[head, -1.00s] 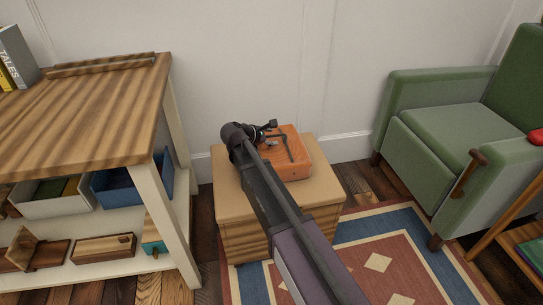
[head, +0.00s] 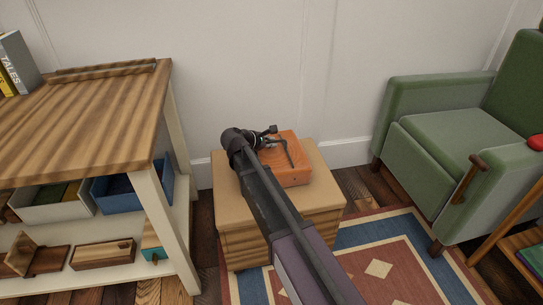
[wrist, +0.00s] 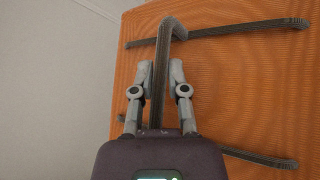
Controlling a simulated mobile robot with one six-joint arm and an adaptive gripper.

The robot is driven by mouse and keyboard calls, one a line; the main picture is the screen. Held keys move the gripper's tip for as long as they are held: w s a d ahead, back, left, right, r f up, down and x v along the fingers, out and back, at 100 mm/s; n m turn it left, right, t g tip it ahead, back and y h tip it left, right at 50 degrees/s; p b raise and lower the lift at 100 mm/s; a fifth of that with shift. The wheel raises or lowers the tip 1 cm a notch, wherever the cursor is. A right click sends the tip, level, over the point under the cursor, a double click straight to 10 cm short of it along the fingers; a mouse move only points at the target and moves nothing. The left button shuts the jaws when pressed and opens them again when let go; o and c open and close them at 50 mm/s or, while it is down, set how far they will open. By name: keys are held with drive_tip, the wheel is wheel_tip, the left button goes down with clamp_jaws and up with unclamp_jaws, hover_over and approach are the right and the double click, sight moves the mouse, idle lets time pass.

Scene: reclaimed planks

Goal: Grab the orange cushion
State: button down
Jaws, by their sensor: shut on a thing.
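The orange cushion (head: 291,177) is a boxy slab with dark strips across it, resting on the wooden block-like stand in the head view. In the wrist view its ribbed orange face (wrist: 255,95) fills the right side. My gripper (wrist: 161,72) has its two grey fingers shut on a dark bent strip of the cushion, one finger on each side. In the head view my gripper (head: 271,132) is over the cushion's upper left part, and my arm hides some of the stand.
The wooden stand (head: 235,199) is close to the white wall. A striped wooden table (head: 90,115) with a lower shelf of bins is on the left. A green armchair (head: 450,135) is on the right. A patterned rug (head: 380,240) covers the floor in front.

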drive_tip(key=shift+r, duration=0.1)
wheel_tip(320, 180, up, 3)
drive_tip(key=p, duration=0.3)
drive_tip(key=s+r+p, duration=0.1)
drive_tip(key=s+p, duration=0.1)
drive_tip(key=s, duration=1.4)
drive_tip(key=shift+a+r, duration=0.3)
drive_tip(key=shift+r, duration=0.05)
